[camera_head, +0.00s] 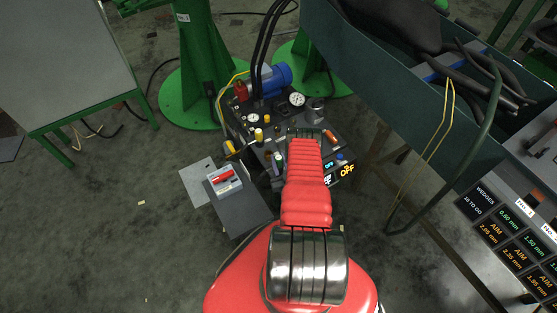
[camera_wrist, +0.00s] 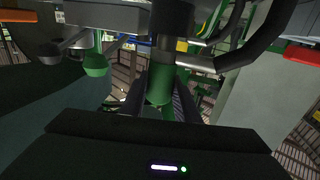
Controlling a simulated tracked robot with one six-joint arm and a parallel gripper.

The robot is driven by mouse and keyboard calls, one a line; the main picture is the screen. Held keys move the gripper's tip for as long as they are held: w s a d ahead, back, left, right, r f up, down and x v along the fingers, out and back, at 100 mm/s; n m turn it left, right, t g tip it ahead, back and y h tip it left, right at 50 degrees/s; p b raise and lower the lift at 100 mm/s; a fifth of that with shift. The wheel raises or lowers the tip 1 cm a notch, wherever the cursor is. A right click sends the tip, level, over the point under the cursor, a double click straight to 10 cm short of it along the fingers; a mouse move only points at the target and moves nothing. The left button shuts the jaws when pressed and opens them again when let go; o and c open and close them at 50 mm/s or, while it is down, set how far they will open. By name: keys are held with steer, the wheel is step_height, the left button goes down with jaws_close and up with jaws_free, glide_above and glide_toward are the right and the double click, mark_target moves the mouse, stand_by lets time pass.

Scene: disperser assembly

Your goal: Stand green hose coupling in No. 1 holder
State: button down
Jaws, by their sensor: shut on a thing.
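In the wrist view a green cylinder, which looks like the green hose coupling (camera_wrist: 159,84), stands between the fingers of my gripper (camera_wrist: 162,100). The gripper is shut on it. A darker grey stem continues above it, and I cannot tell whether that is part of the coupling. In the head view my red arm reaches forward over the front of a dark machine panel (camera_head: 262,147) and hides the gripper and coupling. I cannot make out the No. 1 holder in either view.
The panel carries gauges (camera_head: 297,99), several knobs, a blue motor (camera_head: 270,79) and black hoses. A grey box with a red part (camera_head: 223,179) sits to its left. A dark green trough (camera_head: 400,70) and a sign rack (camera_head: 510,235) stand right. A green knob (camera_wrist: 95,65) hangs close left of the coupling.

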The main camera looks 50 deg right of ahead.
steer(key=shift+f, duration=0.65)
steer(key=c, duration=1.3)
jaws_free()
steer(key=shift+s, duration=0.15)
steer(key=v, duration=1.3)
steer(key=shift+s+a+f, duration=0.1)
steer(key=shift+s+a, duration=0.05)
steer(key=shift+s, duration=0.1)
